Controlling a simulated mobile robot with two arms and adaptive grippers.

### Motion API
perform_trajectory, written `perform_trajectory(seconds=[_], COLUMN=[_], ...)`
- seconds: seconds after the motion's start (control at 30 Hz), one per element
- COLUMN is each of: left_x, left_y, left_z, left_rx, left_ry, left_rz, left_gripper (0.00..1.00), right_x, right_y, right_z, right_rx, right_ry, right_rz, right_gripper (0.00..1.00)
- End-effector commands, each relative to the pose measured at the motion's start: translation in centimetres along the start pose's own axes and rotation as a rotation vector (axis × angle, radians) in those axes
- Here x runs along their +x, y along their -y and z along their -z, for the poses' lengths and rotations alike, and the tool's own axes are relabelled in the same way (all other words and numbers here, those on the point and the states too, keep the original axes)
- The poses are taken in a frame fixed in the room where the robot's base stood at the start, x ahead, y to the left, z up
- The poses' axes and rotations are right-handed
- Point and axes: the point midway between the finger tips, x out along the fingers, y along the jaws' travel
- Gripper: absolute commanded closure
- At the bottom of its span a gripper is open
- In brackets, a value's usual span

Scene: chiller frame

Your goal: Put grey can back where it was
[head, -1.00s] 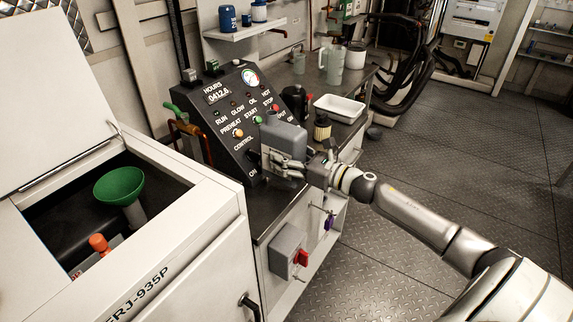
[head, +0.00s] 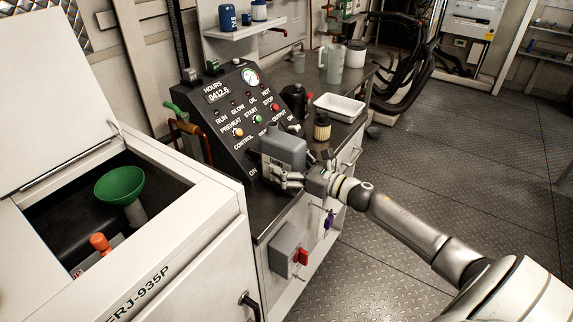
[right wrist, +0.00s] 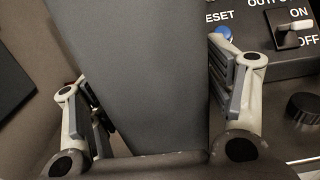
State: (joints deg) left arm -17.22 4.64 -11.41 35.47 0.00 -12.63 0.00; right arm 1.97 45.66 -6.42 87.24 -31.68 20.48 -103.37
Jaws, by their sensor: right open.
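The grey can (head: 284,148) stands upright on the dark bench top (head: 284,206), close in front of the sloped control panel. Its lower part is partly hidden behind my right gripper (head: 287,179). In the right wrist view the grey can (right wrist: 160,75) fills the space between the fingers of my right gripper (right wrist: 152,92). The fingers are open on either side of it; whether one touches it I cannot tell. My left gripper is not in view.
The control panel (head: 222,118) stands just left of the can. Behind are a dark canister (head: 294,100), a yellow-and-black filter (head: 322,127) and a white tray (head: 340,107). At left an open white cabinet (head: 190,215) holds a green funnel (head: 119,184).

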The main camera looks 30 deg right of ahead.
Motion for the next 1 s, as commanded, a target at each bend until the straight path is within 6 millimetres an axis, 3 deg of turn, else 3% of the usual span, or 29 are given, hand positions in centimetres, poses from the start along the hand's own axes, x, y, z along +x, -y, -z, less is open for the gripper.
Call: perform_trajectory(seconds=[0.27, 1.0], left_x=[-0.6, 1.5], left_y=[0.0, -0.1], left_z=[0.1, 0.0], left_rx=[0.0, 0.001], left_ry=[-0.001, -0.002], left_rz=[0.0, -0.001], left_gripper=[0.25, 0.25], right_x=[0.0, -10.4], right_y=[0.0, 0.0], right_z=[-0.6, -0.1], right_rx=[0.0, 0.001], right_ry=[0.0, -0.002], right_rz=[0.0, 0.001], right_gripper=[0.26, 0.26])
